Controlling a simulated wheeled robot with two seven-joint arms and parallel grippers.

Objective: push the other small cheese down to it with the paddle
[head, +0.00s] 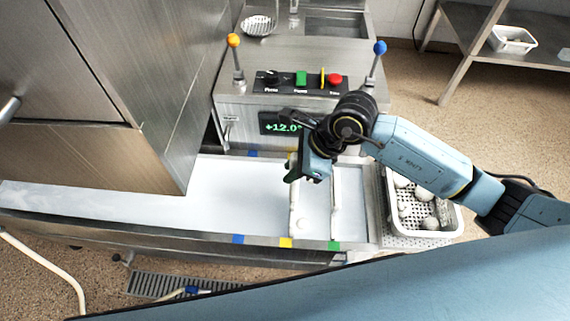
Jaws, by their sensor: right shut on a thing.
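The left bar (294,190) lies in line with the yellow marks, and the right bar (335,200) with the green mark. A small whitish round thing (300,224) sits at the near end of the left bar; I cannot tell whether it is a small cheese. My left gripper is out of view.
A white perforated basket (458,222) with several white round pieces stands right of the trough. Behind is a panel with an orange-knobbed lever (234,42), a blue-knobbed lever (379,48), buttons and a display (283,127). A steel cabinet (165,90) stands over the left.

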